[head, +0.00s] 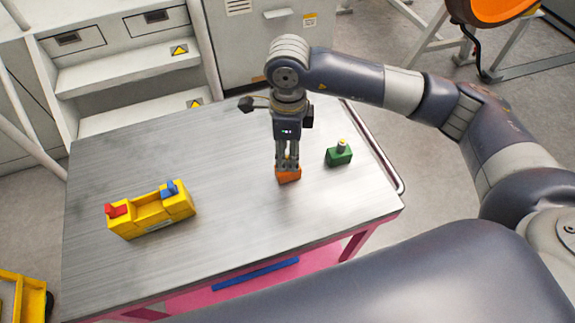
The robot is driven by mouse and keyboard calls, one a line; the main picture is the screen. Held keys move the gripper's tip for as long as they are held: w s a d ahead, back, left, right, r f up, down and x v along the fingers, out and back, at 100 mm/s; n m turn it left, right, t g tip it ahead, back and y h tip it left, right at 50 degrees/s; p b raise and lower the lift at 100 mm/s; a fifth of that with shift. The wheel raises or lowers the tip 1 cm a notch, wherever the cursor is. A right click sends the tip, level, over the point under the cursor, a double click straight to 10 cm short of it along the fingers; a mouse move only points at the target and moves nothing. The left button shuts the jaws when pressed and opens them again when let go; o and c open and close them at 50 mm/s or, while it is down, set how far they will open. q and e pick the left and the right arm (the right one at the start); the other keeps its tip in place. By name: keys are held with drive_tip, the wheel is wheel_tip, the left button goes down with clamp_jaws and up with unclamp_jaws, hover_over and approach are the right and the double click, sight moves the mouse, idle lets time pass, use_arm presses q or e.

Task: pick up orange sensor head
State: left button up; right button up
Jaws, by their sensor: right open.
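The orange sensor head (289,176) is a small orange block on the metal table top, right of the middle. My right gripper (288,163) points down directly over it, with the fingertips at its upper part. The fingers hide the top of the block, and I cannot tell whether they touch it. The right gripper is open. My left gripper is not in view.
A green block with a knob (339,154) stands close to the right of the gripper. A yellow holder (152,212) with red and blue parts stands at the left of the table (235,220). The table between them is clear. A rail (372,145) runs along the right edge.

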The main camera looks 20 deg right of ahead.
sight(288, 158)
wheel_tip(288, 158, down, 3)
drive_tip(key=shift+f+p, duration=0.1)
drive_tip(key=shift+p, duration=0.2)
drive_tip(key=shift+c, duration=0.6)
drive_tip(key=c, duration=0.9)
clamp_jaws()
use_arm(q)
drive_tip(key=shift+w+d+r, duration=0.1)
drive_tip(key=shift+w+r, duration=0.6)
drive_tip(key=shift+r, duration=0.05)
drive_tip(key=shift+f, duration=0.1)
